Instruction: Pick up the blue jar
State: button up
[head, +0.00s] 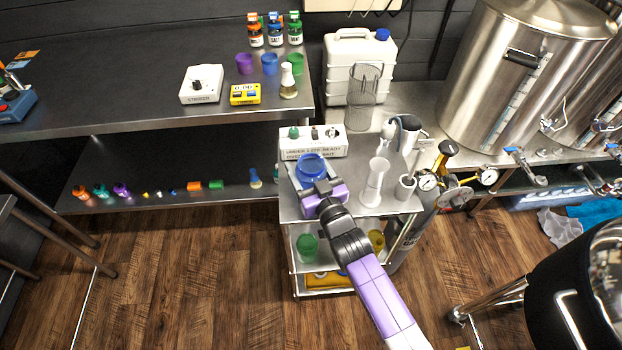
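The blue jar (311,164) is on the left part of the small metal cart's top (342,207), in front of the white control box. It is round, and its rim shows from above. My gripper (313,173) reaches to it from the front, with the purple and dark hand just in front of the jar. The fingers are apart, one along each side of the jar. I cannot tell whether they touch it. The hand hides the jar's lower front, and I see no clear gap below it.
On the cart, a white box (313,150) stands behind the jar and a clear cylinder (375,183) to the right. Behind are a white jug (349,52) and a tall clear beaker (362,100). Small coloured cups (269,64) stand on the left bench. Floor lies open at left.

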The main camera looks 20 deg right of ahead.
jog(key=c, duration=0.5)
jog(key=shift+c, duration=0.2)
jog(key=shift+r, duration=0.1)
